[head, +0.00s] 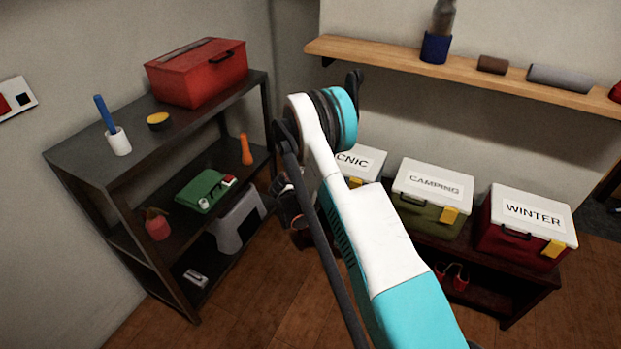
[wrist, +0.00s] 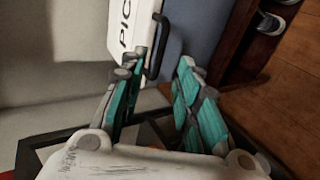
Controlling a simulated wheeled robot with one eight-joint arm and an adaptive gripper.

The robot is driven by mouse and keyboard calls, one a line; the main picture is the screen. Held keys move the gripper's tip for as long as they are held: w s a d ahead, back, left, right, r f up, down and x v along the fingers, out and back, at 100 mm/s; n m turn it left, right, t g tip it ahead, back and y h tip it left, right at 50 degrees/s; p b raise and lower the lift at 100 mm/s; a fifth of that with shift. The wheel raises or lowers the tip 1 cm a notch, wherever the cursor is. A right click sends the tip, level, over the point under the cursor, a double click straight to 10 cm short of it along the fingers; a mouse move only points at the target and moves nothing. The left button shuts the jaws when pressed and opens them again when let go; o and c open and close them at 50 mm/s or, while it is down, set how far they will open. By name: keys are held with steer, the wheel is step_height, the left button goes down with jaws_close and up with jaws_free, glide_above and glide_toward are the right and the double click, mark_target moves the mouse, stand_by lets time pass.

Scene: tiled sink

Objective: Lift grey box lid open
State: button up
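A box with a pale lid (head: 362,160) marked "CNIC" stands at the left of a row of three boxes, partly hidden behind my arm in the head view. In the wrist view its lid (wrist: 122,28) shows the letters "PIC", a black handle (wrist: 157,48) stands at the lid's edge, and the body (wrist: 195,30) looks blue-grey. The lid looks shut. My gripper (wrist: 158,72) is open, with its two teal fingers apart and nothing between them. The handle lies just beyond the fingertips, nearer the left finger; contact cannot be told. The head view hides the fingertips.
Boxes marked CAMPING (head: 433,180) and WINTER (head: 530,215) stand to the right on a low dark rack (head: 510,300). A wooden wall shelf (head: 470,78) runs above. A dark shelving unit (head: 85,160) with a red toolbox (head: 195,80) stands at left. Floor between is clear.

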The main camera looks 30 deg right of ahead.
steer(key=shift+x, duration=4.15)
steer(key=shift+d+f, duration=0.1)
steer(key=shift+d, duration=0.05)
jaws_close()
